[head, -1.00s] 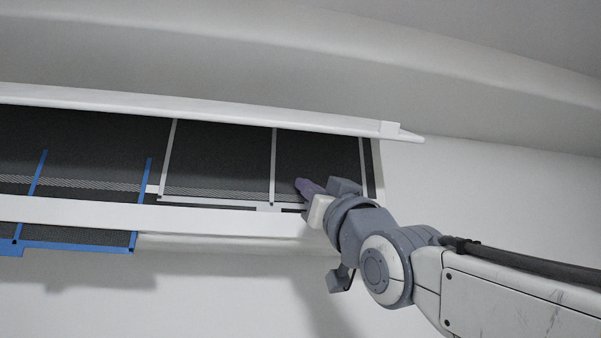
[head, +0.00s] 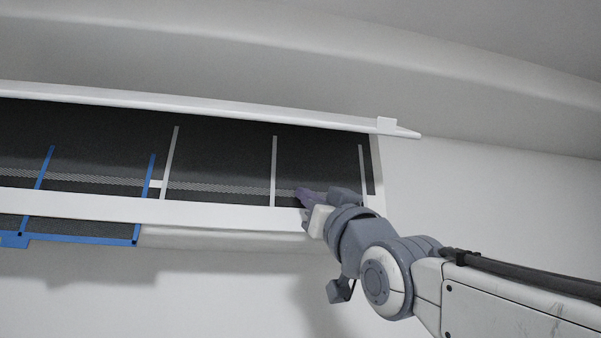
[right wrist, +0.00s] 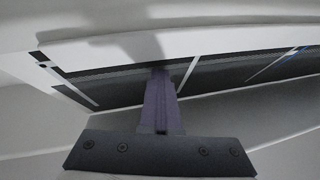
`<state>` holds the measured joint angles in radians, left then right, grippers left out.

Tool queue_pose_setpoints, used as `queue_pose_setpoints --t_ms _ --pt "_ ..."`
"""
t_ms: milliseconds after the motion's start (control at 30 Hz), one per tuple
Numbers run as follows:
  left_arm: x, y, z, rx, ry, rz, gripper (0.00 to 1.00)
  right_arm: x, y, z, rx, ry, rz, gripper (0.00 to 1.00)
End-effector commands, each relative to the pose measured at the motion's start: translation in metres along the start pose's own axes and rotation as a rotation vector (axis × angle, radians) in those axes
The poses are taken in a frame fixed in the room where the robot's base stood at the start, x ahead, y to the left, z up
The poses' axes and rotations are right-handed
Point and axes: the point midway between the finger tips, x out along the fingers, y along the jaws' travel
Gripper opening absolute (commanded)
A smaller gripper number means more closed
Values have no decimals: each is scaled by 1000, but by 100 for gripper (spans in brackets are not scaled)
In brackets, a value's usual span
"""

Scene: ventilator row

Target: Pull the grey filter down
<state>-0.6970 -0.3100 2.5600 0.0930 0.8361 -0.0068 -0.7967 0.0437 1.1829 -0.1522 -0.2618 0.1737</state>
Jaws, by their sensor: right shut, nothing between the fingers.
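The grey filter (head: 274,165) is a dark mesh with pale grey upright strips in the right half of the wall unit. Its bottom edge is hidden behind the white front rail (head: 225,214). My right gripper (head: 300,194) is shut and empty, with its purple fingers just above the rail in front of the filter's lower right panel. The fingers (right wrist: 160,85) also show in the right wrist view, pointing at the filter's mesh (right wrist: 125,92); whether they touch it I cannot tell. My left gripper is not in view.
A blue-framed filter (head: 90,239) at the left sticks out below the rail. A long white flap (head: 250,112) juts out along the top of the unit. The wall below the unit (head: 220,300) is clear.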

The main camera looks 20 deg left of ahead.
Motion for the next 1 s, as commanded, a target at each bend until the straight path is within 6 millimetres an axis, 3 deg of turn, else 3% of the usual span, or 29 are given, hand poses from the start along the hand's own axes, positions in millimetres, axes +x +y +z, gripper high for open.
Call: queue_pose_setpoints --t_ms 33,500,1000 --pt "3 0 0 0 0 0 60 -1 1 9 1 -13 1 0" --pt "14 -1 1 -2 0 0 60 -7 1 20 1 -15 2 0" --pt "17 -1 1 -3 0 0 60 -9 0 20 1 -17 2 0"
